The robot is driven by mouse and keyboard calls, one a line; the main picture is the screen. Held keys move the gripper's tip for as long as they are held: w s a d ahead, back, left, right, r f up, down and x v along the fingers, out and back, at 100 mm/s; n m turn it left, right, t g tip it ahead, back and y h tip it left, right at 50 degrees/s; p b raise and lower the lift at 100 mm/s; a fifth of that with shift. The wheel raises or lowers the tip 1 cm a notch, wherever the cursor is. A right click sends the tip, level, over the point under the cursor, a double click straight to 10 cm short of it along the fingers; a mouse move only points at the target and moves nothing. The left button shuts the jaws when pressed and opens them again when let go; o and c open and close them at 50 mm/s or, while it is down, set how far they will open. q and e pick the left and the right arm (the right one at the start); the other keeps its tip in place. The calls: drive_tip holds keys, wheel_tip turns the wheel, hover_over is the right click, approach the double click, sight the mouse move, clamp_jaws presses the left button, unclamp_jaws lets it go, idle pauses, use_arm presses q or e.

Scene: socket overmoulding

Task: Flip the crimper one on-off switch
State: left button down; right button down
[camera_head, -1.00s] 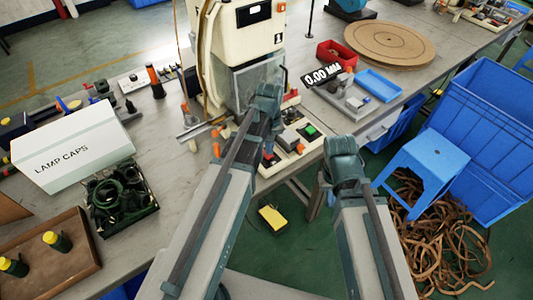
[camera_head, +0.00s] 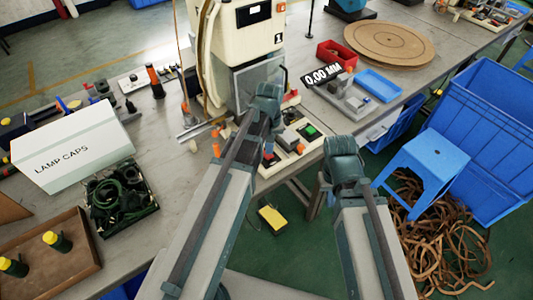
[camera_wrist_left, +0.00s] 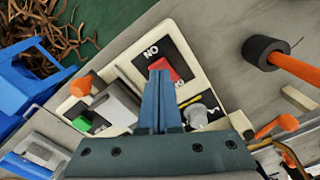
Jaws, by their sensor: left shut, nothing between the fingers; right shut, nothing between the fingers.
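Crimper one is the cream machine (camera_head: 240,50) marked 1, at the back of the table in the head view. Its red on-off switch (camera_wrist_left: 170,67) sits on a black plate with ON lettering in the left wrist view. My left gripper (camera_wrist_left: 161,76) is shut and empty, its fingertips at the switch and covering part of it; I cannot tell whether they touch. In the head view my left wrist (camera_head: 264,100) hides the switch. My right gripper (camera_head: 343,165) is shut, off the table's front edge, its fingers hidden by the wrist.
A green button (camera_wrist_left: 82,122) and orange knobs (camera_wrist_left: 80,86) stand near the switch. A black-and-orange handle (camera_wrist_left: 265,52) lies to its right in the wrist view. A red bin (camera_head: 335,55), a blue tray (camera_head: 379,86) and the lamp caps box (camera_head: 72,145) stand on the table.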

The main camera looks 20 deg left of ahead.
sight(269, 156)
use_arm(q)
drive_tip(key=shift+f+b, duration=0.95)
drive_tip(key=shift+b, duration=0.05)
idle(0.6)
drive_tip(key=shift+r, duration=0.2)
wheel_tip(269, 156, up, 7)
drive_tip(key=p, duration=0.7)
drive_tip(key=shift+f, duration=0.1)
drive_tip(key=s+d+m+y, duration=0.1)
drive_tip(key=s+d+m, duration=0.7)
drive_tip(key=s, duration=0.6)
drive_tip(key=shift+s+d, duration=0.15)
drive_tip(key=shift+d, duration=1.1)
